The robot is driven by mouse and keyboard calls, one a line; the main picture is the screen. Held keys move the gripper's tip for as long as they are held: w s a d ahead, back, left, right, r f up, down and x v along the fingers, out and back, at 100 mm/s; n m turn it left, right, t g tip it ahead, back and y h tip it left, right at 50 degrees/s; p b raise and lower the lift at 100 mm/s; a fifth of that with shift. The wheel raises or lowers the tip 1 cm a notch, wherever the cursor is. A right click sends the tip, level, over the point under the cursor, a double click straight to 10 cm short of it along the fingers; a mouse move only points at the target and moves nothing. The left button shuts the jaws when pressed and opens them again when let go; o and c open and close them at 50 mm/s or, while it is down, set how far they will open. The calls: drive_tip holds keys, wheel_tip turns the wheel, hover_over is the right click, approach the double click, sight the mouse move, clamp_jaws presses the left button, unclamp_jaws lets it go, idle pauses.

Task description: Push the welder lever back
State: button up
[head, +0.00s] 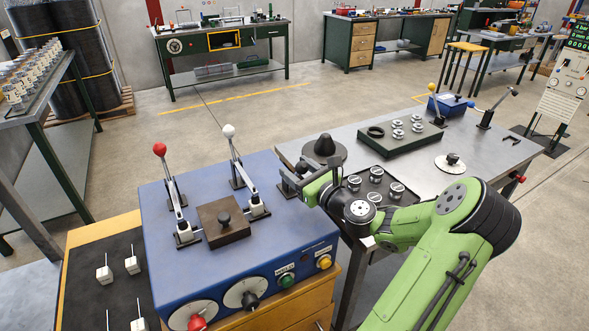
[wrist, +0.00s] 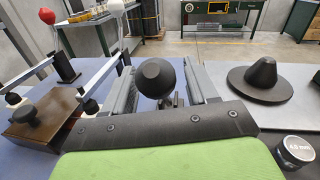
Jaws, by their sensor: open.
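One lever has a red knob (head: 159,149) and the other a white knob (head: 229,131). Both knobs also show at the upper left of the wrist view. My gripper (head: 289,183) is low at the welder's right edge, right of the white-knobbed lever. In the wrist view its fingers (wrist: 159,72) are spread open, with a round black knob (wrist: 160,80) on a metal stem showing between them. I cannot tell whether a finger touches it. The gripper hides most of this knob's stem in the head view.
A brown block with a black knob (head: 223,221) sits between the levers. A grey bench (head: 440,195) on the right holds a dark cone on a disc (head: 324,150) close to my gripper, and trays of metal parts. A black mat (head: 90,262) with white pieces lies left.

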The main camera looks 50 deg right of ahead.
drive_tip(key=shift+w+d, duration=0.1)
drive_tip(key=shift+w, duration=0.6)
clamp_jaws()
drive_tip(key=shift+r, duration=0.1)
